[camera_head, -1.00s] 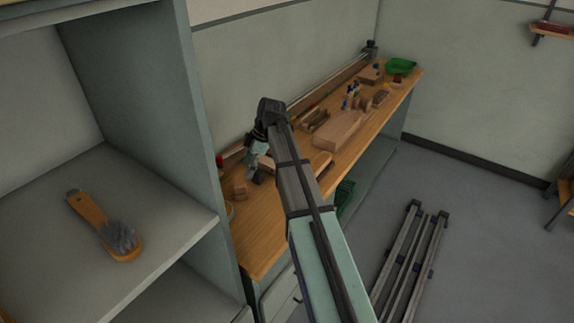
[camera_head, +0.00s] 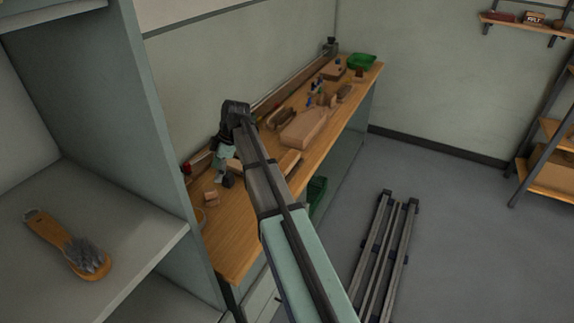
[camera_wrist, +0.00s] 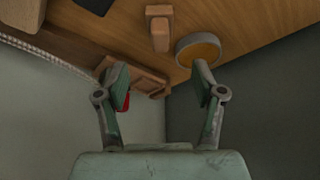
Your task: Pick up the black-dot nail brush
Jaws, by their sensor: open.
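My gripper (camera_wrist: 161,84) is open and empty in the wrist view, its two fingers apart. In the head view my gripper (camera_head: 226,181) hangs over the near end of the wooden workbench (camera_head: 235,245). A small wooden piece (camera_wrist: 160,28) lies on the bench ahead of the fingers, and it also shows in the head view (camera_head: 211,198). I cannot tell whether it is a nail brush. No black dot can be made out on any piece, so I cannot tell which is the black-dot nail brush.
A round dish (camera_wrist: 198,48) with a yellowish inside sits beside the small wooden piece. A large wooden block (camera_head: 304,130), several small items and a green tray (camera_head: 361,61) lie farther along the bench. A grey-bristled brush (camera_head: 84,256) lies on the shelf at left.

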